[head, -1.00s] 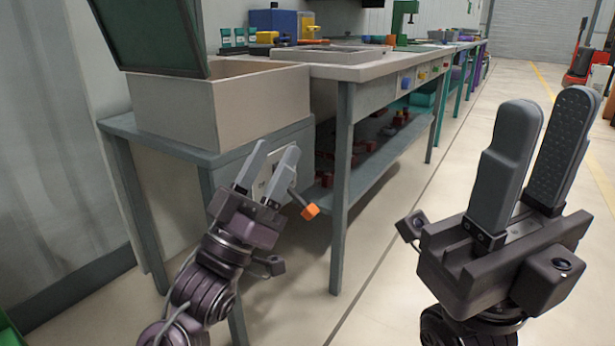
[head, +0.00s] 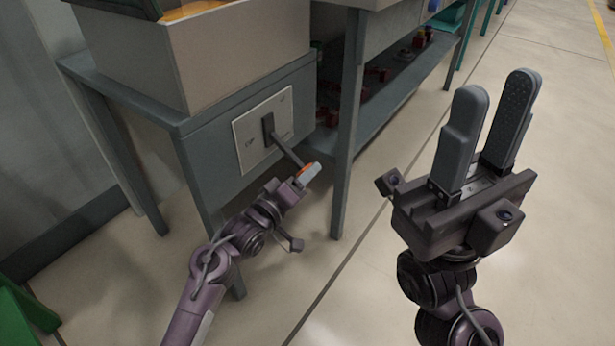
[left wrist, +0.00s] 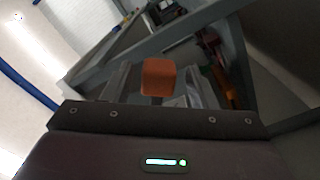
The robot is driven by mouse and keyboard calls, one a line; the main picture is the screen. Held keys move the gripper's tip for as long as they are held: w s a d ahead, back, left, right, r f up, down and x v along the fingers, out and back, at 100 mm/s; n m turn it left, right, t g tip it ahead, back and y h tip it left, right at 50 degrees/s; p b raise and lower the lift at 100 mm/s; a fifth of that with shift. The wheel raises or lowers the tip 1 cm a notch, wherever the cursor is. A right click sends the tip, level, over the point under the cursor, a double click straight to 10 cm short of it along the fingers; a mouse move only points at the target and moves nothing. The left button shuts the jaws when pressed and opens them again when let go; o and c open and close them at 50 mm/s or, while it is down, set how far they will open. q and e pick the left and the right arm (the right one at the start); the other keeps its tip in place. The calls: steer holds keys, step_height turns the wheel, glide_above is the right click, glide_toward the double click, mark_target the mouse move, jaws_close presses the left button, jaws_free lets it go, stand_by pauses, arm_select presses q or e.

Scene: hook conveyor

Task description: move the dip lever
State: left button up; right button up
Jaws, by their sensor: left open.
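The dip lever is a dark rod (head: 287,150) with an orange knob (head: 314,168) at its end. It sticks out and down to the right from a pale plate (head: 250,160) on the side of the grey stand. My left gripper (head: 307,174) is at the knob; a finger hides part of it. In the left wrist view the orange knob (left wrist: 158,77) shows between the two open fingers, and I cannot tell whether they touch it. My right gripper (head: 497,92) is open and empty, fingers up, away to the right.
A box-like tank (head: 215,60) with orange inside and a raised green lid stands on the stand. A table leg (head: 347,125) and lower shelf (head: 385,105) with red parts are right of the lever. The floor at right is clear. A green object (head: 25,310) is at lower left.

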arm_select(q)
steer(key=shift+x, duration=0.75)
steer(key=shift+r, duration=0.1)
jaws_close()
